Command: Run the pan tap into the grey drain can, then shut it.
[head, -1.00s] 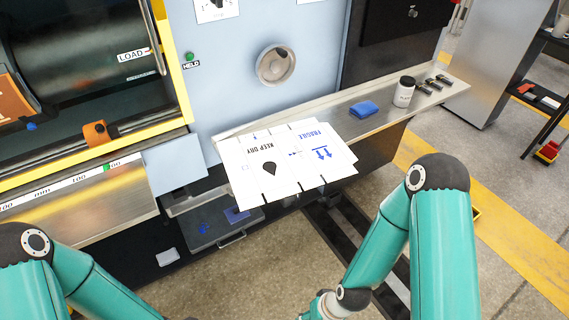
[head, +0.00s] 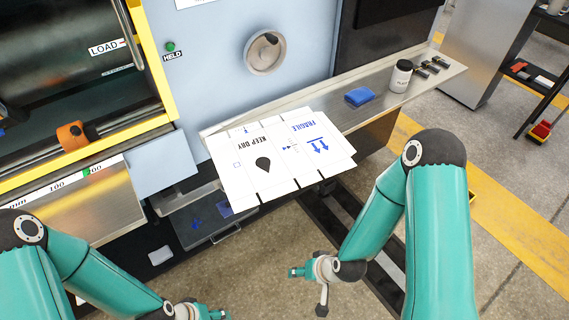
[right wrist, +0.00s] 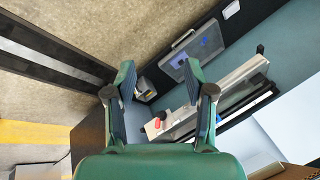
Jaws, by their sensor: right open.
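My right gripper (right wrist: 163,84) is open and empty in the right wrist view, its two teal fingers spread. A small red piece (right wrist: 156,122), possibly the tap's handle, shows between and beyond the fingers, by the end of a pale metal rail. A small grey box-like thing (right wrist: 145,88) shows between the fingers; I cannot tell if it is the drain can. In the head view the right gripper (head: 296,272) hangs below the cardboard sheets, touching nothing visible. My left gripper (head: 208,312) is at the bottom edge, partly cut off. Neither tap nor can shows clearly in the head view.
Flat white carton sheets (head: 262,190) overhang the metal shelf (head: 335,115) above the right gripper. A blue sponge (head: 359,96) and white jar (head: 401,77) stand on that shelf. A grey tray with blue stains (head: 230,232) lies low under the machine. Floor in front is clear.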

